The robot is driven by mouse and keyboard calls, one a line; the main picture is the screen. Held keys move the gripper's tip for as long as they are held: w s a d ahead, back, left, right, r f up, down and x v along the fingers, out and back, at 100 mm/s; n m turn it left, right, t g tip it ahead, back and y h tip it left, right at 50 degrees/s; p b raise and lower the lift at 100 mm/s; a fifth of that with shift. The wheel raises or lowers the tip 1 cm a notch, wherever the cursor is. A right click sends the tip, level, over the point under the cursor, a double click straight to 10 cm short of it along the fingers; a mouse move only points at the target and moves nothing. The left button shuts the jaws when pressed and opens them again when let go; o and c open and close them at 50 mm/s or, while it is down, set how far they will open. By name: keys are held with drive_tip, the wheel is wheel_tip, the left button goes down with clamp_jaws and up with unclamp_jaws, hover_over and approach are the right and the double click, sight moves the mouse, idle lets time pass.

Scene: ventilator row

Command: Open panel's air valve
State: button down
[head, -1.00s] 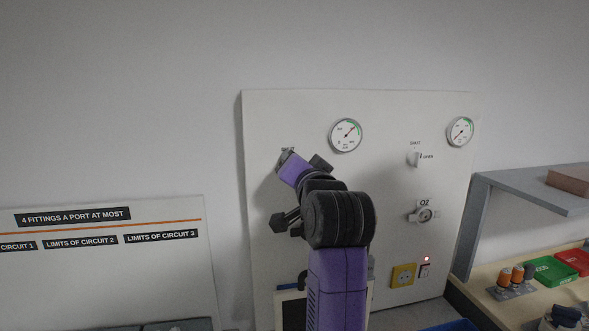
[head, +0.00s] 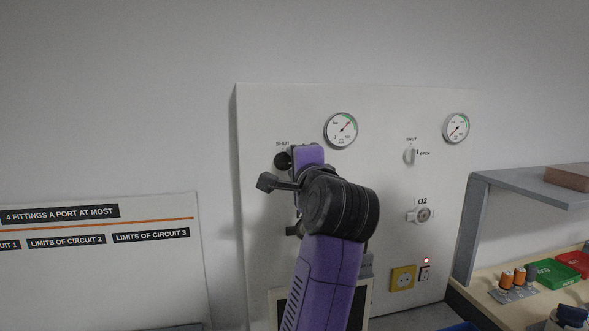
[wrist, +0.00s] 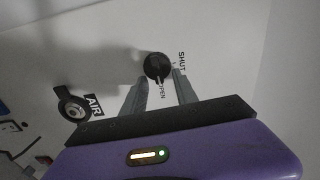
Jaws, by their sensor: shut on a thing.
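The air valve's black round knob (wrist: 157,67) is on the white panel (head: 380,105), in the wrist view. The word SHUT is printed to its right and OPEN just below it. My gripper (wrist: 160,80) has its two grey fingers on either side of the knob's handle and is shut on it. I cannot tell clearly which mark the handle points at. The AIR port (wrist: 73,105) is to the left in the wrist view.
A shelf (head: 530,187) stands at right. A sign (head: 100,245) is at left.

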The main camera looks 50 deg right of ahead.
drive_tip(key=shift+f+m, duration=0.15)
drive_tip(key=shift+m, duration=0.35)
drive_tip(key=c, duration=1)
unclamp_jaws()
drive_tip(key=shift+o, duration=0.2)
drive_tip(key=b+v, duration=0.1)
drive_tip(key=v, duration=0.6)
drive_tip(key=shift+s+a+b, duration=0.25)
drive_tip(key=shift+s+b, duration=0.05)
drive_tip(key=shift+s, duration=0.05)
